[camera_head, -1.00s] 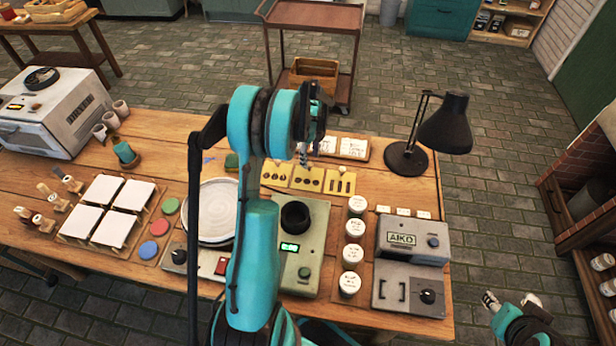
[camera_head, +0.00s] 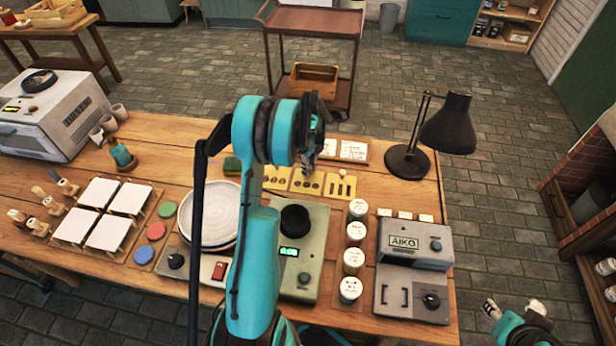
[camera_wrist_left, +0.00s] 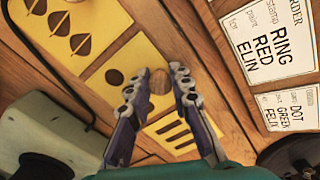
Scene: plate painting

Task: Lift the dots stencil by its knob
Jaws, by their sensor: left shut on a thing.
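The dots stencil (camera_head: 307,183) is the middle one of three yellow cards at the back of the table. It has dark round holes, and it also shows in the left wrist view (camera_wrist_left: 104,66), partly hidden by my fingers. Its round wooden knob (camera_wrist_left: 160,80) is between the fingertips of my left gripper (camera_wrist_left: 160,84), which is shut on it. In the head view the left gripper (camera_head: 316,160) is over the card's back edge. I cannot tell whether the card is clear of the table. My right gripper (camera_head: 513,307) is off the table's right side, fingers apart, empty.
The leaf stencil (camera_head: 277,178) and stripes stencil (camera_head: 342,187) lie close on either side. Order cards (camera_head: 353,150) are behind. A black lamp (camera_head: 407,162), white-lidded jars (camera_head: 355,233) and a plate (camera_head: 208,213) stand around.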

